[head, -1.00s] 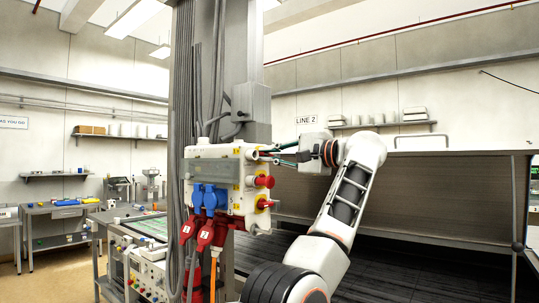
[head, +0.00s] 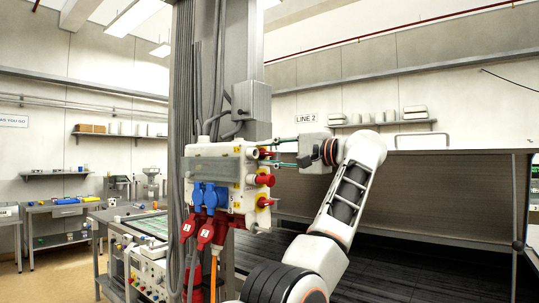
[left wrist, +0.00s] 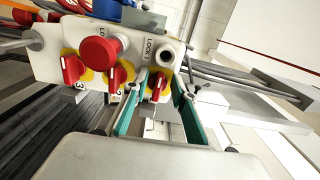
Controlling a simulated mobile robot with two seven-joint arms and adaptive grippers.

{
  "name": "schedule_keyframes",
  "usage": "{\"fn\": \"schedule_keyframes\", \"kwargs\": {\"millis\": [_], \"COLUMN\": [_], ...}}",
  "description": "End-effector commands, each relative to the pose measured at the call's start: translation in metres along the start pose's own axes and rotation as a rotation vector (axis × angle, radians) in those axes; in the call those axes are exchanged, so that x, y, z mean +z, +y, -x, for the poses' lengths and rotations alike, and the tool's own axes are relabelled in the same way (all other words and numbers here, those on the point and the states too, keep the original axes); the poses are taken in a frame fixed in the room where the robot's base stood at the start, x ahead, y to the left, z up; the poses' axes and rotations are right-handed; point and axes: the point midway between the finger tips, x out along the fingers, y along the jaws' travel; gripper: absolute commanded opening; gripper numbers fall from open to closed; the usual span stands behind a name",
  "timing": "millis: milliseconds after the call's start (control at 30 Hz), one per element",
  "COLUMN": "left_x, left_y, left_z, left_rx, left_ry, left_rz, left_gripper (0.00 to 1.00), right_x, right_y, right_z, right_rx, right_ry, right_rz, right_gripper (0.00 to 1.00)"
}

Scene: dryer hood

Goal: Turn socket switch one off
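The white socket box (head: 222,168) hangs on the grey column, with red rotary switches on its right side. Switch one (left wrist: 157,86), a red knob on a yellow plate, is the rightmost in the left wrist view. My left gripper (left wrist: 160,84) has its two teal fingers apart, one on each side of this knob. I cannot tell whether either finger touches it. In the head view the left gripper (head: 270,153) reaches the box's upper right side from the right. The knob's pointing angle there is too small to read. My right gripper is not in view.
Switch two (left wrist: 115,76), switch three (left wrist: 72,69) and a large round red button (left wrist: 99,50) sit close left of the fingers. Blue plugs (head: 208,198) and red plugs (head: 206,234) with hanging cables are below the box. A workbench (head: 140,225) stands behind left.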

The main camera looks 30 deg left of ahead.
Motion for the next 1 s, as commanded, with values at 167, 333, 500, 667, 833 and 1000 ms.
{"fn": "schedule_keyframes", "kwargs": {"millis": [167, 333, 500, 667, 833, 1000], "left_x": [0.0, -0.001, -0.001, -0.001, 0.0, -0.001], "left_y": [0.001, 0.001, 0.0, -0.001, -0.001, -0.001], "left_z": [0.0, 0.003, 0.023, 0.057, 0.095, 0.107], "left_rx": [0.001, 0.001, -0.001, -0.002, -0.002, 0.001], "left_ry": [0.0, 0.002, 0.004, 0.004, 0.004, 0.002], "left_rz": [-0.002, -0.003, -0.004, -0.004, -0.003, -0.002], "left_gripper": [0.26, 0.26, 0.26, 0.26, 0.26, 0.26], "right_x": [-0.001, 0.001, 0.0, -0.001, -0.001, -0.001], "right_y": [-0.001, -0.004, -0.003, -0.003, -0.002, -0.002], "right_z": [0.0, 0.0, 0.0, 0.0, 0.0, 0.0], "right_rx": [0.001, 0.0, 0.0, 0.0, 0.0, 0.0], "right_ry": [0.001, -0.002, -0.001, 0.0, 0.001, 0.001], "right_rz": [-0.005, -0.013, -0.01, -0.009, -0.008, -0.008], "right_gripper": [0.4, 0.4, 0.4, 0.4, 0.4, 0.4]}}
